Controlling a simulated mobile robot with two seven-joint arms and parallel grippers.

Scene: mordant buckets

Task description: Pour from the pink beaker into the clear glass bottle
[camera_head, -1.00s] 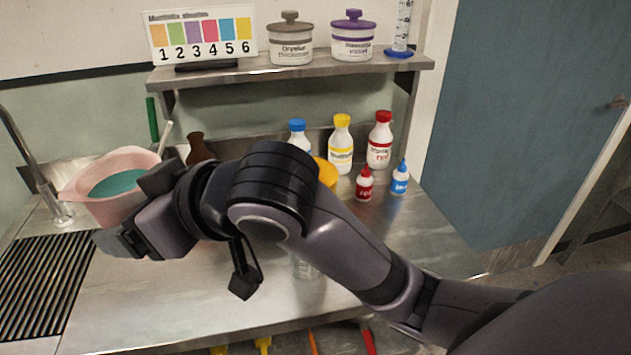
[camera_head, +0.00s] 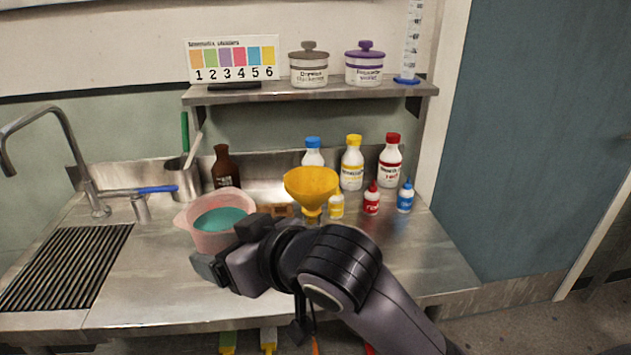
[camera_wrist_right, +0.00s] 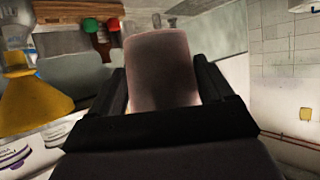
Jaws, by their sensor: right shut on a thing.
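The pink beaker (camera_head: 208,241) holds teal liquid and looks roughly upright above the steel worktop. My right gripper (camera_head: 226,252) is shut on its near side. In the right wrist view the beaker (camera_wrist_right: 162,70) stands between the two fingers. A yellow funnel (camera_head: 311,187) is right of the beaker, and also shows at the left of the right wrist view (camera_wrist_right: 30,95). I cannot make out the clear glass bottle; my right arm covers the area below the funnel. My left gripper is not in view.
A brown bottle (camera_head: 224,167) and a metal pot with tools (camera_head: 184,178) stand behind the beaker. Several capped bottles, including a red-capped one (camera_head: 390,160), stand at the back right. A shelf (camera_head: 300,94) overhangs them.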

